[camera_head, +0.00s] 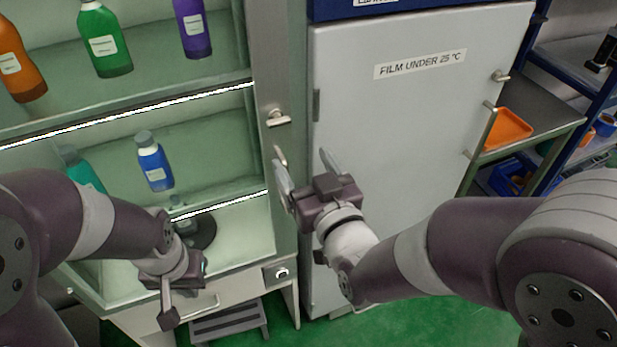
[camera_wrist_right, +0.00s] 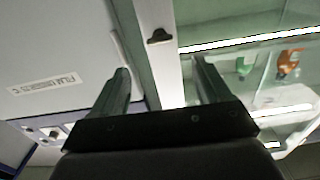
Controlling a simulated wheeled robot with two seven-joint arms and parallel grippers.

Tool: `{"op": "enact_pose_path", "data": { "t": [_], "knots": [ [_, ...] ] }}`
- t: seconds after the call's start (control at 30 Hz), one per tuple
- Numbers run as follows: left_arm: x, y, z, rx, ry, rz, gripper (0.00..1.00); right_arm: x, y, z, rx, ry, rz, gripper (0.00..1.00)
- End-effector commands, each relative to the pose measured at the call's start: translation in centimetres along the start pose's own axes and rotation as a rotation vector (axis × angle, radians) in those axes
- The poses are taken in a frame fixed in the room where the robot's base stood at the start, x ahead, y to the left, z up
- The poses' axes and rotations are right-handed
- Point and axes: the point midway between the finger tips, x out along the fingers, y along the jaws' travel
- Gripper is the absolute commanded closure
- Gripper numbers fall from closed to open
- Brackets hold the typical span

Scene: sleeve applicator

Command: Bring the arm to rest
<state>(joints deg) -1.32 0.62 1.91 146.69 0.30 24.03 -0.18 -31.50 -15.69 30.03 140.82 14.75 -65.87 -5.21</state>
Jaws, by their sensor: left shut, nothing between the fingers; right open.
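My right gripper (camera_head: 304,165) is raised in the middle of the head view, before the frame between the lit cabinet and the grey door. Its fingers are apart with nothing between them; they also show apart in the right wrist view (camera_wrist_right: 160,82). My left gripper (camera_head: 168,318) is low at the left, in front of the cabinet's lower part, pointing down. Its fingers look closed together with nothing held.
The lit cabinet (camera_head: 262,186) holds several bottles, among them a blue bottle (camera_head: 154,162) and a green bottle (camera_head: 104,40). A grey door (camera_head: 400,130) labelled "FILM UNDER 25 °C" is shut. An orange tray (camera_head: 507,129) lies on a side table. A grey step (camera_head: 228,322) stands below.

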Motion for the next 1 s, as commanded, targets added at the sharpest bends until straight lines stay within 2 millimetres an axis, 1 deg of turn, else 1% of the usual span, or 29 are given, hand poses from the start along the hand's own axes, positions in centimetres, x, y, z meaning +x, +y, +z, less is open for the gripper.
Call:
{"op": "enact_pose_path", "data": {
  "t": [0.03,0.1,0.2,0.6,0.67,0.77,0.8,0.87,0.9,0.97,1.0],
  "knots": [
    [0.1,0.0,0.0,0.000,0.000,0.000,1.00,-0.7,0.0,0.0,0.000,0.000,-0.001,0.23],
    [0.2,0.0,0.0,0.000,0.001,0.000,1.00,-1.3,0.0,0.0,0.000,0.000,0.000,0.23],
    [0.2,0.0,0.0,0.000,0.001,0.000,1.00,-1.7,0.0,-0.1,-0.001,0.000,0.000,0.23],
    [0.1,0.0,0.0,0.000,0.001,0.000,1.00,-1.7,0.0,-0.1,0.000,-0.001,0.001,0.23],
    [0.1,0.0,0.0,0.000,0.001,0.000,1.00,-1.7,-0.1,0.5,0.005,-0.028,-0.002,0.23],
    [0.1,0.0,0.0,0.000,0.000,0.000,1.00,-2.2,-0.8,4.2,0.010,-0.217,-0.039,0.23],
    [0.1,0.0,0.0,0.000,0.000,0.000,1.00,-2.7,-1.4,6.3,0.008,-0.338,-0.067,0.23],
    [0.1,0.0,0.0,0.000,0.000,0.000,1.00,-4.1,-1.4,9.8,0.004,-0.557,-0.085,0.23],
    [0.1,0.0,0.0,0.000,0.000,0.000,1.00,-5.4,-0.8,11.9,0.002,-0.710,-0.079,0.23],
    [0.1,0.0,0.0,0.000,0.000,0.000,1.00,-7.8,0.9,14.5,0.007,-0.935,-0.048,0.23],
    [0.1,0.0,0.0,0.000,0.000,0.000,1.00,-9.5,2.2,15.6,0.017,-1.074,-0.016,0.23]
  ]
}}
